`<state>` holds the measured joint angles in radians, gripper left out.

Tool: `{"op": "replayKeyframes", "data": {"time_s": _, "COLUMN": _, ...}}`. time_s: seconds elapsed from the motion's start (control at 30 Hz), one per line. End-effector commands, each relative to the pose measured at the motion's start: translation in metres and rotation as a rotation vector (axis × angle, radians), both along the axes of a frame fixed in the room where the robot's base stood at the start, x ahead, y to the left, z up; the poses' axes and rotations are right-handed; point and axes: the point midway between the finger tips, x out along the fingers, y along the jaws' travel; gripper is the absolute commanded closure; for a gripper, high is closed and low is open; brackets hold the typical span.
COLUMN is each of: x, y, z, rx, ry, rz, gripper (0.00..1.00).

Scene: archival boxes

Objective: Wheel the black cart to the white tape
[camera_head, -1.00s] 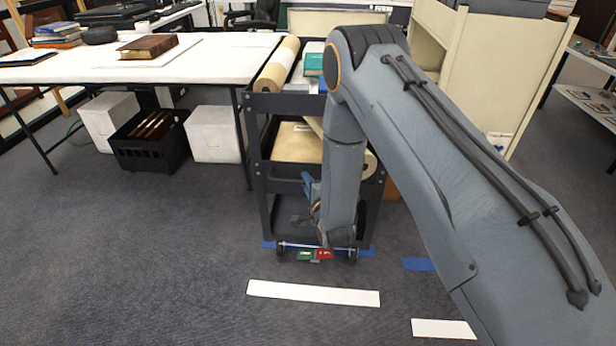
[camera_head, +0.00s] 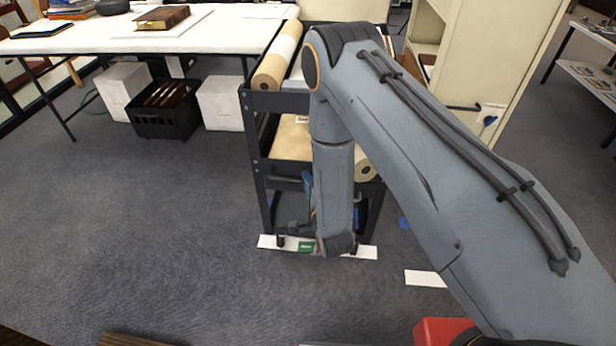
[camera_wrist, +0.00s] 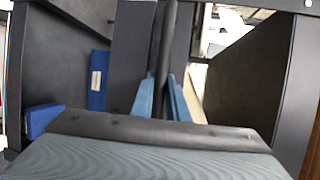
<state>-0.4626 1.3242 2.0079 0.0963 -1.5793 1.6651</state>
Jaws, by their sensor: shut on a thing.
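The black cart (camera_head: 256,165) stands upright in the middle of the head view, partly hidden behind my arm. Its front wheels are at the long white tape strip (camera_head: 365,252) on the floor, and the strip runs across under the cart's front end. Red and green pedals (camera_head: 306,246) show low at the front, the red one mostly covered by my arm. My gripper (camera_wrist: 162,96) has its blue fingers on either side of a dark bar of the cart (camera_wrist: 166,50) and is shut on it. In the head view the gripper is mostly hidden by my arm.
Paper rolls (camera_head: 277,62) lie on the cart. A white-topped table (camera_head: 90,42) with boxes and a black crate (camera_head: 165,115) under it stands left. A cream cabinet (camera_head: 490,60) stands behind right. Another white strip (camera_head: 425,279) lies right. Floor at left is open.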

Motion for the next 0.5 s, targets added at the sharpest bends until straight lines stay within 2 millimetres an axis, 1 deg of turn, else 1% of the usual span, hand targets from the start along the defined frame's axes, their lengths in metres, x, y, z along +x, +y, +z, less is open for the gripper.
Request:
{"op": "replayKeyframes", "data": {"time_s": 0.03, "x": -0.0014, "y": -0.0024, "z": -0.0014, "rx": -0.002, "ry": 0.004, "rz": -0.005, "gripper": 1.0}}
{"op": "replayKeyframes", "data": {"time_s": 0.4, "x": -0.0016, "y": -0.0035, "z": -0.0016, "rx": -0.002, "ry": 0.004, "rz": -0.006, "gripper": 1.0}}
{"op": "replayKeyframes", "data": {"time_s": 0.43, "x": -0.0016, "y": -0.0034, "z": -0.0016, "rx": -0.002, "ry": 0.004, "rz": -0.006, "gripper": 0.81}}
{"op": "replayKeyframes", "data": {"time_s": 0.5, "x": -0.0015, "y": -0.0028, "z": -0.0014, "rx": -0.001, "ry": 0.003, "rz": -0.005, "gripper": 0.69}}
